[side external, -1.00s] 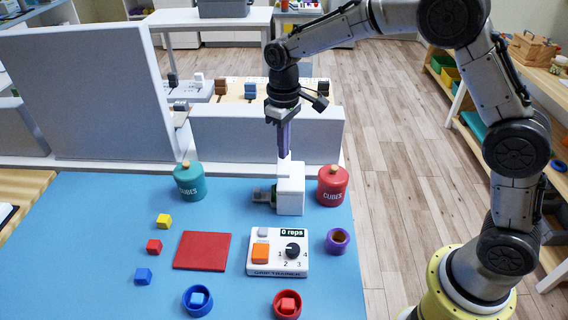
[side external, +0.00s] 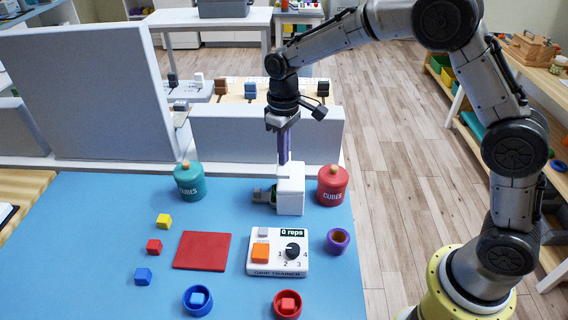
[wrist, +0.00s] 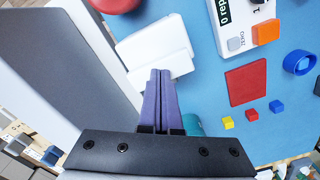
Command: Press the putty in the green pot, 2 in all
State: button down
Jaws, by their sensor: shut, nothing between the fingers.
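A green lidded pot (side external: 189,182) marked CUBES stands at the back left of the blue mat; its lid hides the inside, and I see no putty. In the wrist view part of a green pot (wrist: 193,124) shows beside my fingers. My gripper (side external: 284,162) points down with its purple fingers together and empty. The tips are at the top of a white upright device (side external: 291,194); I cannot tell whether they touch it. In the wrist view my gripper (wrist: 160,72) overlaps the white device (wrist: 152,46). The grip trainer box (side external: 278,262) reads 0 reps.
A red lidded pot (side external: 332,186) stands right of the device. A purple ring (side external: 338,241), a red square (side external: 202,251), loose cubes and blue (side external: 198,314) and red (side external: 287,316) cups with cubes lie in front. A grey panel (side external: 268,135) stands behind.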

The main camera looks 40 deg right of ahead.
jog(key=shift+f, duration=1.15)
jog(key=shift+r, duration=1.95)
jog(key=shift+f, duration=1.9)
jog(key=shift+r, duration=0.1)
jog(key=shift+r, duration=1.8)
jog(key=shift+r, duration=0.1)
